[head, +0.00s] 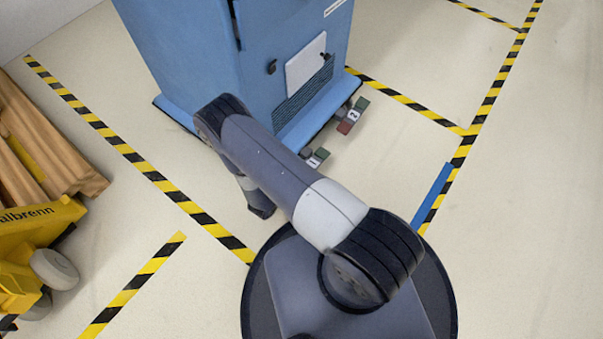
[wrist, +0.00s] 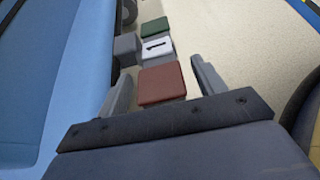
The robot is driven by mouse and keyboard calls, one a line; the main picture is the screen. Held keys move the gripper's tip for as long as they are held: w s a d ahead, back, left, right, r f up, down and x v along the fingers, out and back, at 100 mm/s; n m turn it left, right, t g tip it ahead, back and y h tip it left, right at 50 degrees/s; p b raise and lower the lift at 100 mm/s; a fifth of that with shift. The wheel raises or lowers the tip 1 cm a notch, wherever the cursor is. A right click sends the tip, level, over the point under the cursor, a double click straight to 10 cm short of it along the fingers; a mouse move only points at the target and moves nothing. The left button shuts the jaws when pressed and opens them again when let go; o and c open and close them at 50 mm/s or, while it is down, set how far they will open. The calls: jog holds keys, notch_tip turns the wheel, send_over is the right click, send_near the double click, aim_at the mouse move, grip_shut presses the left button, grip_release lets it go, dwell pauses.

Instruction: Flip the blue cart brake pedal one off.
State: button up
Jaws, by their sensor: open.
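The blue cart (head: 195,60) stands at the top of the head view. Two brake pedals show at its lower right edge, each with a numbered white label. Pedal one (head: 313,163) shows its green end and label; my arm hides its red end there. Pedal two (head: 353,115) is farther along the edge. In the wrist view one pedal lies ahead, with a red pad (wrist: 161,83) nearest, a white label (wrist: 157,48) and a green pad (wrist: 155,27). My gripper (wrist: 158,85) is open, its fingers on either side of the red pad. Contact cannot be told.
A yellow pallet truck (head: 35,240) and wooden planks (head: 35,150) are at the left. Yellow-black tape (head: 150,170) marks the floor. A blue strip (head: 432,198) lies at the right. The floor right of the pedals is clear.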

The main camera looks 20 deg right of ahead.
jog(key=p+v, duration=0.3)
jog(key=v, duration=0.7)
jog(key=shift+s+a+r, duration=0.2)
jog(key=shift+a, duration=0.1)
jog(key=b+x, duration=0.3)
jog(key=x, duration=0.8)
jog(key=shift+d+f, duration=0.1)
jog(key=shift+f+b, duration=0.15)
jog(key=shift+b, duration=0.25)
jog(key=shift+h, duration=0.3)
jog(key=shift+t, duration=0.3)
